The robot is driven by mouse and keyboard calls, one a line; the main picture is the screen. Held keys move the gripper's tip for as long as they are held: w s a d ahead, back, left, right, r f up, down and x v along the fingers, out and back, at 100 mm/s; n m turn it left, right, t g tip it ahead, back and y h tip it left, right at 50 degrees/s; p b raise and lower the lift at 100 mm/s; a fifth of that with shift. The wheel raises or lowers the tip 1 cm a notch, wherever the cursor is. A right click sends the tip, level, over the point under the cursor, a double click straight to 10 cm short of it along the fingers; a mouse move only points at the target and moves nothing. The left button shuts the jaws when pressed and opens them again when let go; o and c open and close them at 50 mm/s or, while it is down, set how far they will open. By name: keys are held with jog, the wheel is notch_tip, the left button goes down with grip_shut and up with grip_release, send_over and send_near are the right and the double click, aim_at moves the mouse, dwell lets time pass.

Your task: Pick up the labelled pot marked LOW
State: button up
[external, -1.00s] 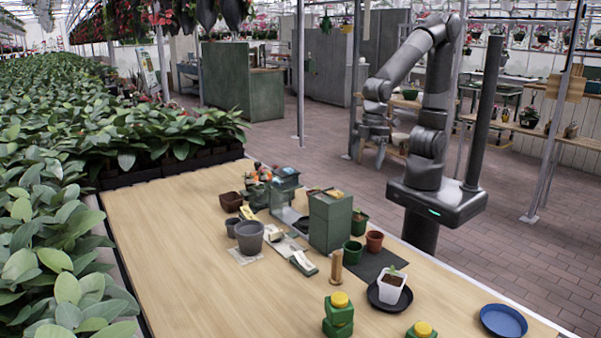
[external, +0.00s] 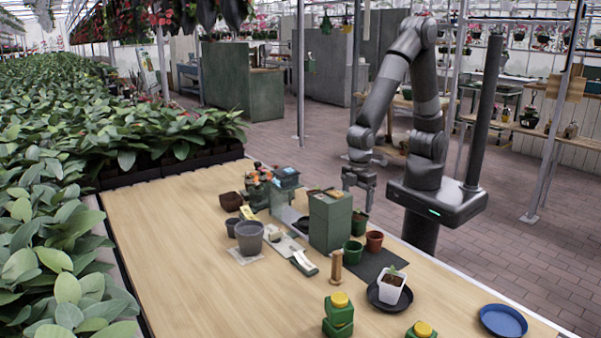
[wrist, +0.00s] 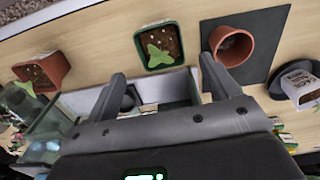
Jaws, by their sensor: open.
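No marking that reads LOW is legible. A white pot (external: 391,286) with a seedling stands on a black saucer (external: 373,297); in the wrist view this pot (wrist: 301,90) carries dark print too small to read. A green pot with soil and a seedling (wrist: 158,46) lies just beyond my fingertips in the wrist view. To its right is a terracotta pot (wrist: 232,45), also seen in the external view (external: 374,241). My gripper (external: 358,182) is open and empty, pointing down above the table's far edge behind the tall green box; its fingers (wrist: 160,86) also show in the wrist view.
The tall green box (external: 330,222) stands close to my gripper. A green pot (external: 353,252), a wooden post (external: 336,266), a grey pot (external: 249,238) and green jars with yellow lids (external: 339,312) are around it. A blue dish (external: 502,320) is near right; the table's left part is clear.

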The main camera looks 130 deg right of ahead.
aim_at(357, 216)
jog(key=f, duration=0.3)
jog(key=shift+s+a+f, duration=0.1)
jog(key=shift+s+f, duration=0.25)
jog(key=shift+s, duration=0.05)
jog(key=shift+f, duration=0.65)
jog(key=c, duration=1.1)
jog(key=shift+c, duration=0.2)
jog(key=shift+w+r, duration=0.1)
jog(key=shift+r, duration=0.05)
